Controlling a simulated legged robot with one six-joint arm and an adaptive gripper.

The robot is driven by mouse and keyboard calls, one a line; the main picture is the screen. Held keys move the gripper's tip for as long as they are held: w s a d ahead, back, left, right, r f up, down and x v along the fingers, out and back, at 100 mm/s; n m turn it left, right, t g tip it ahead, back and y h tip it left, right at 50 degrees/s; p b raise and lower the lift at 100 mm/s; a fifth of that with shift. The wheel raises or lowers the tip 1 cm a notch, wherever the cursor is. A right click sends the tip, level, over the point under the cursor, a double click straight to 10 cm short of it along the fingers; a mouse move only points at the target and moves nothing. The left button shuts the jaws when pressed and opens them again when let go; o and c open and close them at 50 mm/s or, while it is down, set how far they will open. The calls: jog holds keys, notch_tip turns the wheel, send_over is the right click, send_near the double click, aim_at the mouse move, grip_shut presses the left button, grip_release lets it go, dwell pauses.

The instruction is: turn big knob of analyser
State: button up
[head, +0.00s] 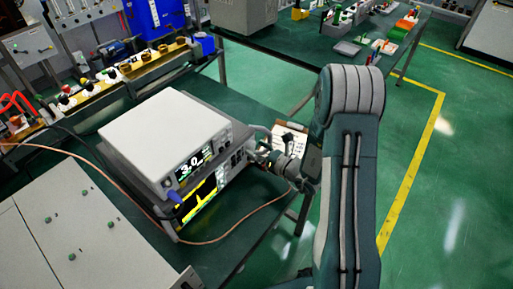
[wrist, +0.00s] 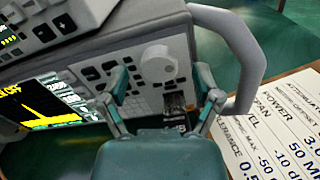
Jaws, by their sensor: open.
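The analyser (head: 204,194) is the lower instrument of a stack on the green table, with a yellow trace on its dark screen. In the wrist view its big knob (wrist: 159,63) is a round light-grey dial on the front panel, right of the screen (wrist: 45,105). My gripper (wrist: 160,82) is open in front of the panel. One finger is left and one right of the knob, their tips slightly lower in the picture. Whether they touch it I cannot tell. In the head view my gripper (head: 258,157) is at the analyser's right end, and the knob is hidden.
A white-topped instrument (head: 165,125) sits on the analyser. A grey handle (wrist: 240,60) stands out right of the knob, close to the right finger. A printed sheet (wrist: 285,125) lies at the right. A cable (head: 240,218) loops across the table in front.

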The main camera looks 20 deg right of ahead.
grip_shut()
jog(key=shift+n, duration=2)
grip_release()
